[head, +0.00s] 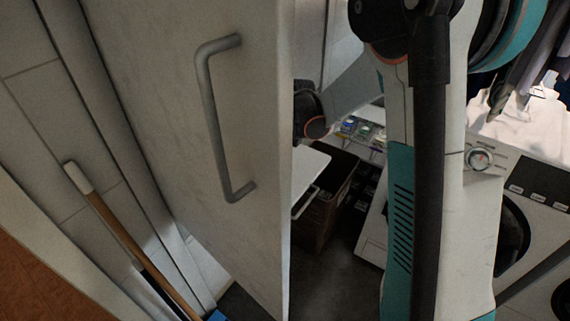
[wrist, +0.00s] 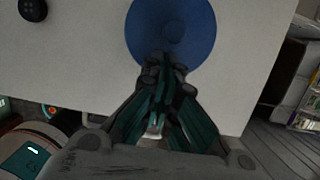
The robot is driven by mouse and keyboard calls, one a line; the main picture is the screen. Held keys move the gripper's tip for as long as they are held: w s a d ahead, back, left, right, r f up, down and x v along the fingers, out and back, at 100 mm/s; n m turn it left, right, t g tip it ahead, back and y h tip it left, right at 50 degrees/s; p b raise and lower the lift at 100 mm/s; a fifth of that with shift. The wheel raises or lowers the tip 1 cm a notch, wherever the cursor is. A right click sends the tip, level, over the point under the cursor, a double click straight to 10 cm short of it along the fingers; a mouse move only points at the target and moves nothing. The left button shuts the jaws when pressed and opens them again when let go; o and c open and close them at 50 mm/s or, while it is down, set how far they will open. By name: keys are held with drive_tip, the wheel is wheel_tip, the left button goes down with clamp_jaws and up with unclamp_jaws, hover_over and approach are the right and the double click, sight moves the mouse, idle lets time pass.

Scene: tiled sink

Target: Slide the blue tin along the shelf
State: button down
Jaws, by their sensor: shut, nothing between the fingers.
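The blue tin (wrist: 170,28) shows in the wrist view as a round blue disc with a small circle at its middle, seen from above. It stands on a pale shelf (wrist: 85,60), close to the shelf's near edge. My gripper (wrist: 167,68) is shut and empty, its fingertips overlapping the tin's near rim in the picture. I cannot tell whether they touch it. In the head view the tin and my gripper do not show; a white door and my arm block much of the view.
A small black round object (wrist: 33,9) sits on the shelf, left of the tin. In the head view, the pale door (head: 170,110) with a grey handle (head: 216,130) fills the middle left. A broom-like pole (head: 130,240) leans at left; a white washing machine (head: 535,195) stands at right.

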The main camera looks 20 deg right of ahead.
drive_tip(key=w+a, duration=0.1)
drive_tip(key=w, duration=0.1)
drive_tip(key=w+a, duration=0.3)
drive_tip(key=w, duration=0.1)
drive_tip(key=shift+a, duration=0.3)
drive_tip(key=shift+s+d, duration=0.1)
